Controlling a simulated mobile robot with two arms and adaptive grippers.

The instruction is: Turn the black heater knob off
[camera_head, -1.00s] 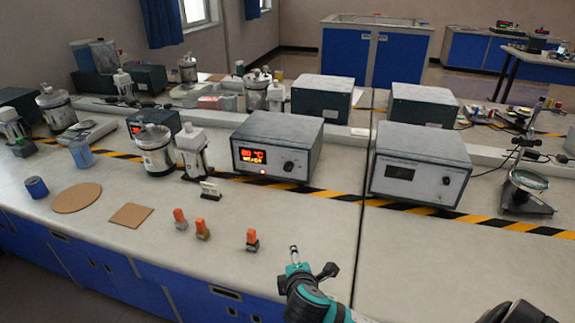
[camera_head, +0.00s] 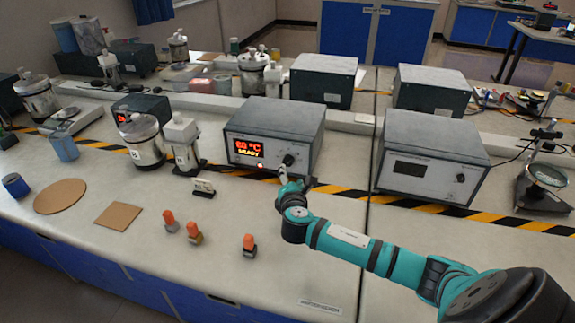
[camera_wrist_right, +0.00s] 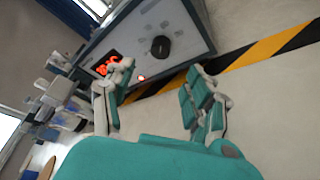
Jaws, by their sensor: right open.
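The black heater knob (camera_head: 288,160) is on the front right of a grey heater box (camera_head: 276,120) with a lit red and yellow display. In the right wrist view the round knob (camera_wrist_right: 160,46) lies ahead of the fingertips, with a lit red light below it. My right gripper (camera_head: 291,180) is just in front of the knob and slightly below it in the head view. My left gripper is not in view.
A second grey box (camera_head: 432,160) with a dark display stands to the right. Several orange-topped items (camera_head: 249,246) stand near the front. Black-yellow tape (camera_head: 335,190) runs along the bench.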

